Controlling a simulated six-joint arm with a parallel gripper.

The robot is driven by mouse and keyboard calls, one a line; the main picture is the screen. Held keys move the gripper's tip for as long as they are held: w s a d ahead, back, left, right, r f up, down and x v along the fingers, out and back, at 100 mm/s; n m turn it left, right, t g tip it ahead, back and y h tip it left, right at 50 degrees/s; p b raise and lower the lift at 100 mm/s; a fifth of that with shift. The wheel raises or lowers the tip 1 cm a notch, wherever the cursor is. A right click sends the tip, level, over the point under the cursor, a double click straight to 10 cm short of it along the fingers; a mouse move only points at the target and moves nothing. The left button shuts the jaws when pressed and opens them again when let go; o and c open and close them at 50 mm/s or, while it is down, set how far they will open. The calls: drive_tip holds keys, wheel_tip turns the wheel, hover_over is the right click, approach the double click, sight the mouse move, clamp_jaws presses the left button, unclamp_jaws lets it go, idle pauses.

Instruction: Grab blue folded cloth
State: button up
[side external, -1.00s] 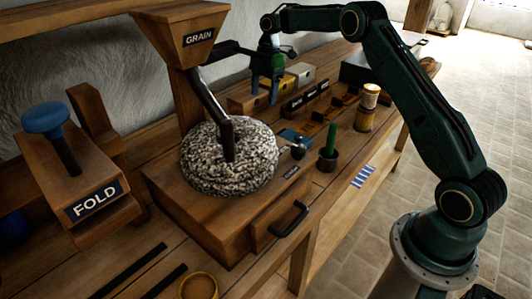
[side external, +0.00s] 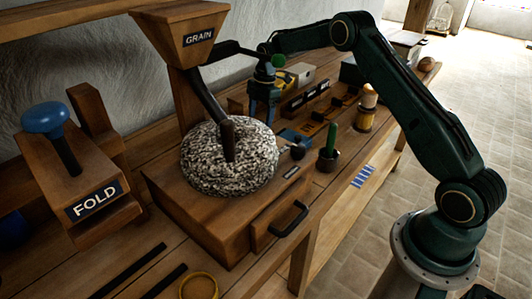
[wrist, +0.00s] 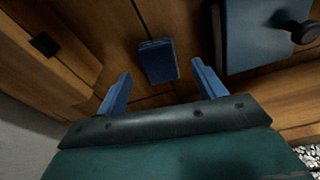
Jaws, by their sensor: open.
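The blue folded cloth (wrist: 158,60) is a small dark-blue rectangle lying on the wooden bench in the wrist view. It sits between and just beyond the fingertips of my open gripper (wrist: 161,75), with clear room on both sides. In the side external view, my gripper (side external: 263,110) points down behind the speckled millstone (side external: 252,172), over the bench. I cannot make out the cloth there. Nothing is held between the fingers.
A flat blue piece with a black knob (wrist: 262,30) lies to the right of the cloth; it also shows beside the millstone (side external: 292,138). A wooden block with a dark fitting (wrist: 55,45) is on the left. A green-handled tool (side external: 331,138) stands in a cup.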

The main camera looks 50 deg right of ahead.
drive_tip(key=shift+a+f, duration=0.2)
drive_tip(key=shift+f, duration=0.75)
drive_tip(key=shift+a+f, duration=0.2)
drive_tip(key=shift+f, duration=0.7)
drive_tip(key=shift+c, duration=0.4)
drive_tip(key=c, duration=1)
